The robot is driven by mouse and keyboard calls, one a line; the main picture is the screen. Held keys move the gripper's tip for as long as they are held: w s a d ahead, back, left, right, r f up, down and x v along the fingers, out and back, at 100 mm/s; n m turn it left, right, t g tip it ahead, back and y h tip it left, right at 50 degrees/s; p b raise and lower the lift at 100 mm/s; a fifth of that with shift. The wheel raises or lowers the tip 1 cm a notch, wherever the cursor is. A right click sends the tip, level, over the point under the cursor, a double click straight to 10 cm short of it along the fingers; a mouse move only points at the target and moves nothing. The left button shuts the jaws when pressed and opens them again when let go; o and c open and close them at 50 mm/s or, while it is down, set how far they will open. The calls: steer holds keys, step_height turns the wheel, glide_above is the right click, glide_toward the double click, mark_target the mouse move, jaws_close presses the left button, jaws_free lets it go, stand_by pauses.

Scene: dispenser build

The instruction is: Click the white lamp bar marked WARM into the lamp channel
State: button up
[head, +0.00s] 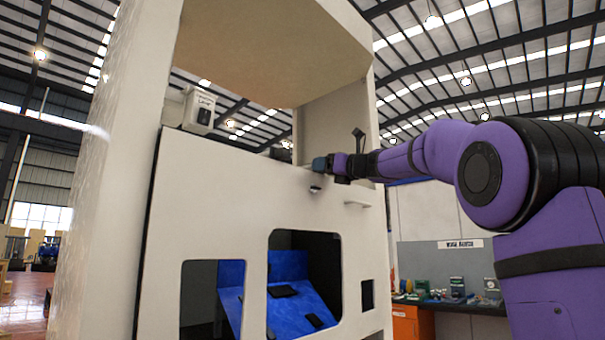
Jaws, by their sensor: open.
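A tall white dispenser cabinet (205,215) fills the middle of the head view. My purple arm reaches in from the right. My gripper (317,165) is at the upper edge of the cabinet's front panel, small and dark against it. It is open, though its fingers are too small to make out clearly. I cannot make out the white lamp bar marked WARM. I also cannot identify the lamp channel; the inside behind the panel's top edge is mostly hidden.
A small white box (200,108) with a dark label stands at the panel's upper left. A dark part (281,154) sits on the top edge, left of my gripper. Below are openings with a blue sloped surface (290,300). A workbench (455,257) stands at right.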

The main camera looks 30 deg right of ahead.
steer(key=c, duration=0.8)
steer(key=shift+o, duration=0.2)
steer(key=shift+r, duration=1.5)
steer(key=shift+s, duration=0.1)
steer(key=v, duration=0.3)
steer(key=r+v, duration=0.1)
steer(key=v, duration=0.1)
steer(key=shift+s+d, duration=0.15)
steer(key=shift+s, duration=0.3)
